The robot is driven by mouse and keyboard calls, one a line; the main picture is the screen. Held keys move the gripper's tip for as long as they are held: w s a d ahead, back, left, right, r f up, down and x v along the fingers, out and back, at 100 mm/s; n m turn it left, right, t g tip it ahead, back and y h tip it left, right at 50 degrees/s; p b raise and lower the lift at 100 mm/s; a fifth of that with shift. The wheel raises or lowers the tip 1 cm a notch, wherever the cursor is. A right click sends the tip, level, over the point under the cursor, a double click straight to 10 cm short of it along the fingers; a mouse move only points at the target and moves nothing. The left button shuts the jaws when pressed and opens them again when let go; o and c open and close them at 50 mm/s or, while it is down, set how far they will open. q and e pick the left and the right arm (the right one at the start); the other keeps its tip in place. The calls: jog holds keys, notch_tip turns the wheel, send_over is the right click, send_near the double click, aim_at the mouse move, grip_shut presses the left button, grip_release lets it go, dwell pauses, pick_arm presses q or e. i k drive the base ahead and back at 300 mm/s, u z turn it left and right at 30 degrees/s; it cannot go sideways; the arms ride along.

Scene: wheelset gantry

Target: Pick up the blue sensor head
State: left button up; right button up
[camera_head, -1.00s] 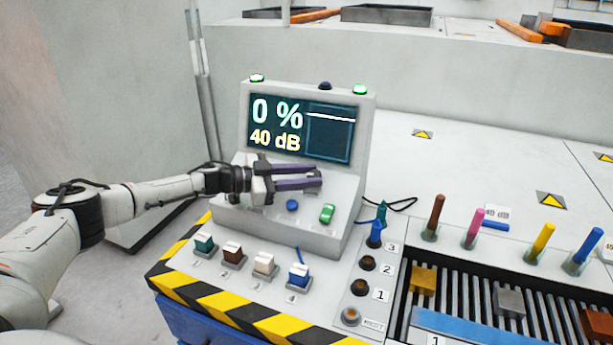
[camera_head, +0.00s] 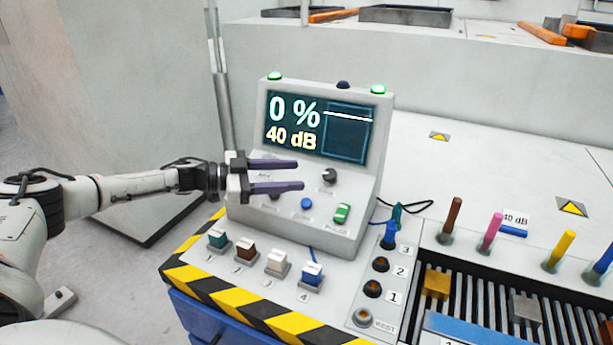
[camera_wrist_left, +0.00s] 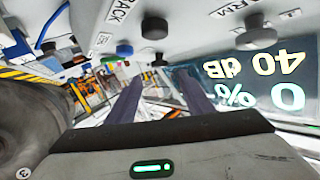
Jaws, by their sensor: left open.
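A blue plug-like piece (camera_head: 389,236) with a teal top (camera_head: 397,214) and a dark cable stands upright at socket 3, right of the console. A small block with a blue lower part (camera_head: 312,274) sits at position 4 on the front ledge. I cannot tell for sure which is the blue sensor head. My left gripper (camera_head: 300,175) is open and empty in front of the console's screen and knobs, left of and above both blue pieces. In the left wrist view its two fingers (camera_wrist_left: 160,82) are apart with nothing between them. My right gripper is not in view.
The grey console (camera_head: 345,232) with its lit screen (camera_head: 345,130) stands close behind my left gripper. Teal, brown and white-topped blocks line the ledge. Coloured pegs (camera_head: 491,231) stand behind the slatted tray (camera_head: 470,290) at right. The light surface behind them is mostly clear.

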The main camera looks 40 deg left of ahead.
aim_at(312, 271)
jog(key=k, duration=1)
